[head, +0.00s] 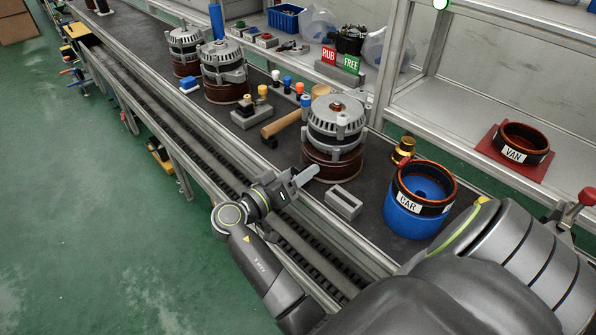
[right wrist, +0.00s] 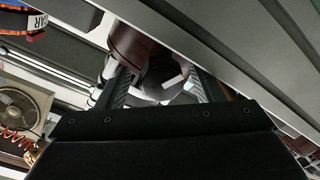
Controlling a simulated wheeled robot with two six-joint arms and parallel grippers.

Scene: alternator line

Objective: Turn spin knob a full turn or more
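The nearest alternator (head: 336,128) stands upright on a round brown-red base (head: 334,167) on the dark bench. My right gripper (head: 306,176) is at the bench's near edge, its fingertips close to the left side of that base. In the right wrist view, the two fingers of my right gripper (right wrist: 160,88) are apart, with a dark rounded part (right wrist: 166,72) between or beyond their tips. It may be the spin knob, but I cannot tell for certain, nor whether the fingers touch it. No knob shows clearly in the head view. My left gripper is not in view.
A grey slotted block (head: 343,203) and a blue holder with a CAR ring (head: 422,212) stand right of the alternator. A wooden-handled mallet (head: 283,124) lies to its left. More alternators (head: 223,70) stand farther along. A red VAN tray (head: 490,150) sits at right.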

